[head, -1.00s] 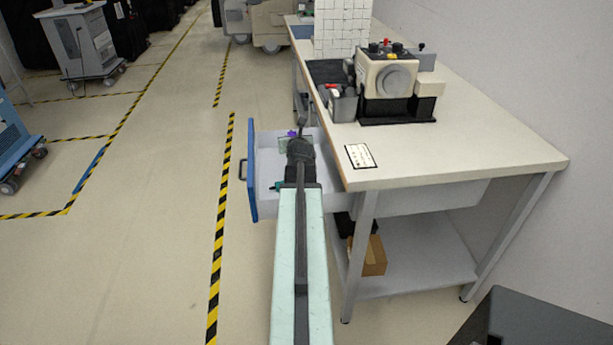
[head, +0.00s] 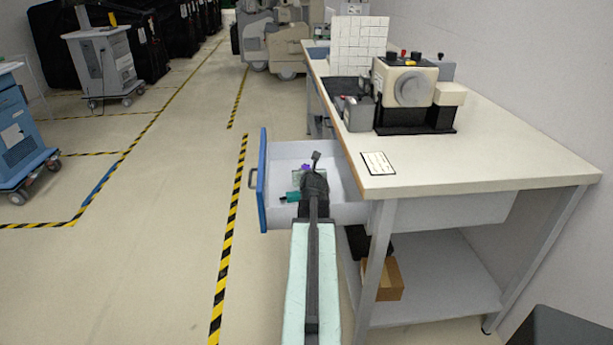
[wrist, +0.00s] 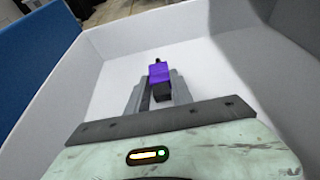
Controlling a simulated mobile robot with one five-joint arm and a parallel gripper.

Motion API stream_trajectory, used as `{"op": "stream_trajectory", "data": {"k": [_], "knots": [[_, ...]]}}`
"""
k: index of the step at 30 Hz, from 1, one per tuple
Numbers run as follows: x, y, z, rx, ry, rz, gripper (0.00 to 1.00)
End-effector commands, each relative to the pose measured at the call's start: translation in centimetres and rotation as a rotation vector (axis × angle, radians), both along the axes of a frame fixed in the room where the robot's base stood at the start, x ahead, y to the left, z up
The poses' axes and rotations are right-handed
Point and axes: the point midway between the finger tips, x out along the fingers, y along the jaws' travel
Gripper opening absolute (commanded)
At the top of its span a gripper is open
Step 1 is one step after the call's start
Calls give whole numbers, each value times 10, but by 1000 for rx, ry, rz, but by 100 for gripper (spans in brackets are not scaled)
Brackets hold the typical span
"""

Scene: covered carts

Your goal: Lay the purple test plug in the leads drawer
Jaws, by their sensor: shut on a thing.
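The purple test plug (wrist: 159,73) is between the fingers of my gripper (wrist: 159,88) in the wrist view. My gripper is shut on it, with the plug's dark tip pointing away. In the head view a small bit of purple (head: 305,167) shows just past my gripper (head: 312,175); my wrist hides most of the plug. The leads drawer (wrist: 215,60) is pulled out, with white walls and a blue front (head: 262,180). My gripper is over or inside the drawer. I cannot tell whether the plug touches the drawer floor.
A teal item (head: 292,197) shows beside my wrist at the drawer's near side. The workbench (head: 480,160) stands to the right, carrying a cream-and-black device (head: 408,90) and a label card (head: 378,164). A cardboard box (head: 390,280) is on the lower shelf. Floor left of the drawer is clear.

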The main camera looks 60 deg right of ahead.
Motion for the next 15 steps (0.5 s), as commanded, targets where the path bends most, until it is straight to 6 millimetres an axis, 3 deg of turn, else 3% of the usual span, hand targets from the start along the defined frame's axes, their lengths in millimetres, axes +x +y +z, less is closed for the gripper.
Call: {"op": "stream_trajectory", "data": {"k": [5, 6, 8, 15], "knots": [[0, 0, -7, 0, 0, 0, 0], [0, 0, -7, 0, 0, 0, 30], [0, 0, -6, 0, 0, 0, 47], [0, 0, -5, 0, 0, 1, 49]]}}
